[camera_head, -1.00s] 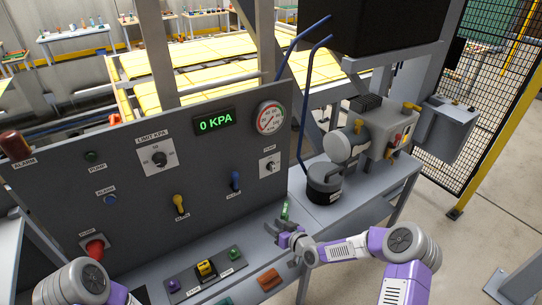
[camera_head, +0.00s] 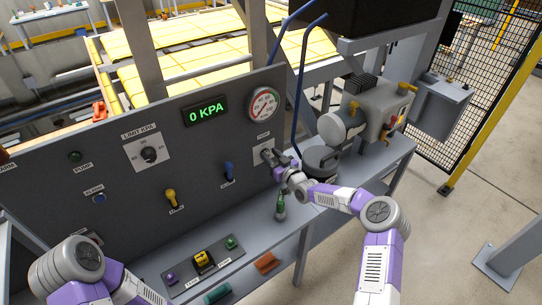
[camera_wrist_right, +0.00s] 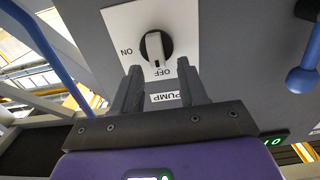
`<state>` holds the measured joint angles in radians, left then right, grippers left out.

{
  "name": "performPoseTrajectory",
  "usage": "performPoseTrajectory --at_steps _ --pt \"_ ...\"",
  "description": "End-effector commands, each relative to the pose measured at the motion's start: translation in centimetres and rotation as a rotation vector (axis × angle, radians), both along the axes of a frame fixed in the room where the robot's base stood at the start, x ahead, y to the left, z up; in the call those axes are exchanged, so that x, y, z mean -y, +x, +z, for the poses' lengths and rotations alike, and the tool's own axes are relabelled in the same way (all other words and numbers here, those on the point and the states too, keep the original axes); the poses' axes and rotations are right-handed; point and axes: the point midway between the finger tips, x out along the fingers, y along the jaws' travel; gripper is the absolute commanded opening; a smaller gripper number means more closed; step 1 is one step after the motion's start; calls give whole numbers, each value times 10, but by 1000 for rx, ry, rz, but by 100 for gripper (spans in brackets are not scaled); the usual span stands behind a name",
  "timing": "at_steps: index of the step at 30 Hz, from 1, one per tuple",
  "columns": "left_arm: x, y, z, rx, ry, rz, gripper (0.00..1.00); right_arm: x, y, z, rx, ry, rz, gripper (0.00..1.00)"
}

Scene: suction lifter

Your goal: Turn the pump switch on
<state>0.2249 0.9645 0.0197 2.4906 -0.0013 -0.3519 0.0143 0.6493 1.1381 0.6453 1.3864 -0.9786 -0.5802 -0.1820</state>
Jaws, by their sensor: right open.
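The pump switch (camera_head: 266,153) is a rotary knob on a white plate at the right end of the grey panel. In the right wrist view the switch (camera_wrist_right: 155,47) has a light grey handle on a dark round base, and its handle lines up with the OFF mark. ON is printed to the left there. My right gripper (camera_head: 276,160) is in front of the switch. In the wrist view its two dark fingers (camera_wrist_right: 158,75) are apart with nothing between them, their tips just short of the knob. Contact cannot be told. My left gripper is out of view; only its arm shows.
The gauge (camera_head: 264,104) is above, and the display (camera_head: 206,111) reads 0 KPA. The pump machinery (camera_head: 362,120) is at right.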

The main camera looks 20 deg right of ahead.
Motion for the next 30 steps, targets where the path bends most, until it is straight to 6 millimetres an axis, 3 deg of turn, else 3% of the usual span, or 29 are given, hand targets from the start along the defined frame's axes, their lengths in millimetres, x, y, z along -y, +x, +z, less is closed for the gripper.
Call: performPoseTrajectory --at_steps 10,18,30 --pt "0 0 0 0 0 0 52 -1 3 0 0 0 0 41" --pt "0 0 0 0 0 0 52 -1 3 0 0 0 0 0" --pt "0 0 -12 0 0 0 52 0 3 -2 -14 39 0 0"
